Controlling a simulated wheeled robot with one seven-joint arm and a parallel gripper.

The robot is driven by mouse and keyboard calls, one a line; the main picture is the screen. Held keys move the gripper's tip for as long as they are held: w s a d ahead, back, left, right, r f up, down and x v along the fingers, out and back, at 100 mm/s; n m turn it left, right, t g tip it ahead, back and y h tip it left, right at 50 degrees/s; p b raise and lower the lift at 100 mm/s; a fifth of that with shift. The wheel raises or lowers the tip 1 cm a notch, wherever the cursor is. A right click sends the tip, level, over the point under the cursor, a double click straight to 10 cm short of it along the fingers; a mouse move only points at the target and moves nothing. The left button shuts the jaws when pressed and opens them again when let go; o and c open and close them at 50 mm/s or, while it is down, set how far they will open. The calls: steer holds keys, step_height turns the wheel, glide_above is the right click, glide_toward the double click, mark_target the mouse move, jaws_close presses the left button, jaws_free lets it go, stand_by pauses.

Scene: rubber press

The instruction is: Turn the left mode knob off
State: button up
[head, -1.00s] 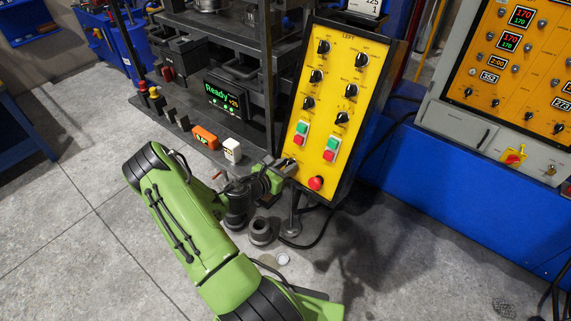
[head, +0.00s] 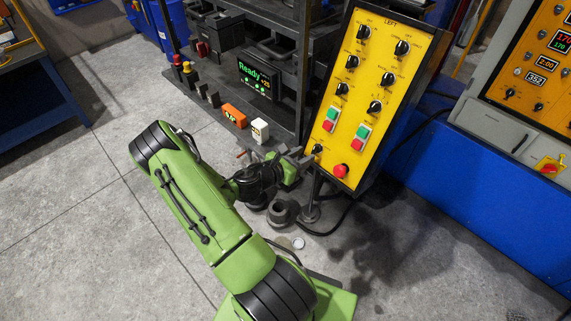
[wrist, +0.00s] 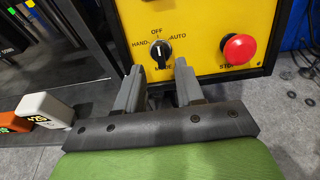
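The left mode knob (wrist: 158,49) is a black rotary knob low on the yellow panel (head: 372,72), marked HAND, OFF and AUTO. In the wrist view its white mark is near the top, toward OFF. The knob also shows in the head view (head: 318,149). My gripper (wrist: 160,80) is open and empty. Its two grey fingers are spread just below and in front of the knob, apart from it. In the head view my gripper (head: 304,159) sits at the panel's lower left corner.
A red mushroom button (wrist: 238,48) is right of the knob. Red and green buttons (head: 329,119) and more black knobs sit higher on the panel. A white box (head: 260,130) and an orange box (head: 234,116) stand left of my gripper. A cable loops below the panel.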

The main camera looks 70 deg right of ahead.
steer(key=v, duration=1.1)
steer(key=shift+w+a, duration=0.1)
